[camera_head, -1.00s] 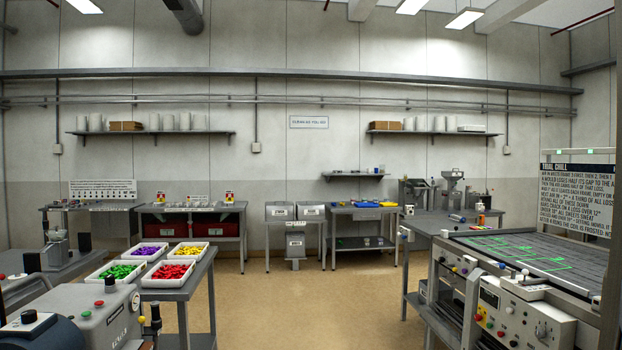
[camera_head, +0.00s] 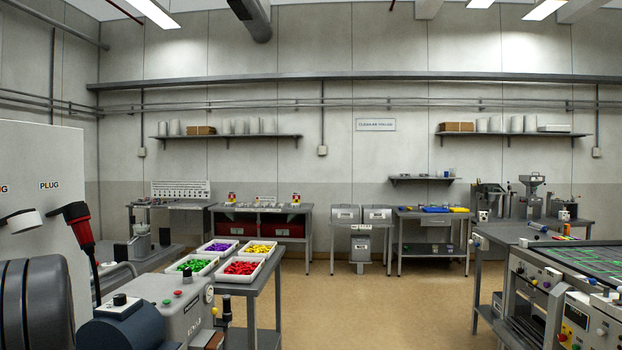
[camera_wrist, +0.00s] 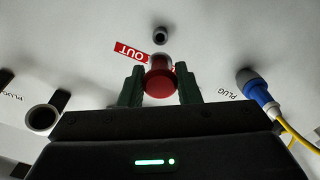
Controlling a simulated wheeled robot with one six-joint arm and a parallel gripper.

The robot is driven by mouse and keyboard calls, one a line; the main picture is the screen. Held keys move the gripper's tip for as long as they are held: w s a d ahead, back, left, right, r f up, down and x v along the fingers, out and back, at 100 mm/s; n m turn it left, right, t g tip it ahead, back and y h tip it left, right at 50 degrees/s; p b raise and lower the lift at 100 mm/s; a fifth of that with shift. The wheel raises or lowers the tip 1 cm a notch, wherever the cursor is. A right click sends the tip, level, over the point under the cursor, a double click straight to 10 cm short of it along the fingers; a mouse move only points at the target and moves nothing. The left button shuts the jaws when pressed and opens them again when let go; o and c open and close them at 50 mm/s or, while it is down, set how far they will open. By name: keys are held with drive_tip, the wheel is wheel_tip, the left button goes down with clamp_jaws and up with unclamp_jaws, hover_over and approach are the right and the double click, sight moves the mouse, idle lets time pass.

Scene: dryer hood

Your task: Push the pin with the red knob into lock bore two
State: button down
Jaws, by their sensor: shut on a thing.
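In the wrist view a red knob (camera_wrist: 160,84) sits between the two dark green fingers of my gripper (camera_wrist: 160,88), which is shut on it. A pale collar shows just past the knob; the pin itself is hidden. A small dark round bore (camera_wrist: 160,35) is in the pale panel above the knob, apart from it. I cannot read a number for that bore or tell whether the pin is in another bore. A red label (camera_wrist: 131,50) ending in "OUT" is partly covered by the knob. My gripper does not show clearly in the head view.
A blue plug (camera_wrist: 252,84) with a yellow cable is to the right of my gripper. A round socket (camera_wrist: 42,118) is to the left. In the head view the panel (camera_head: 45,150) carries a red plug (camera_head: 78,226). Trays of coloured pieces stand on a bench (camera_head: 265,280); open floor lies beyond.

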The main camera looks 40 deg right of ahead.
drive_tip(key=v, duration=0.6)
drive_tip(key=shift+s, duration=0.2)
drive_tip(key=shift+d, duration=0.2)
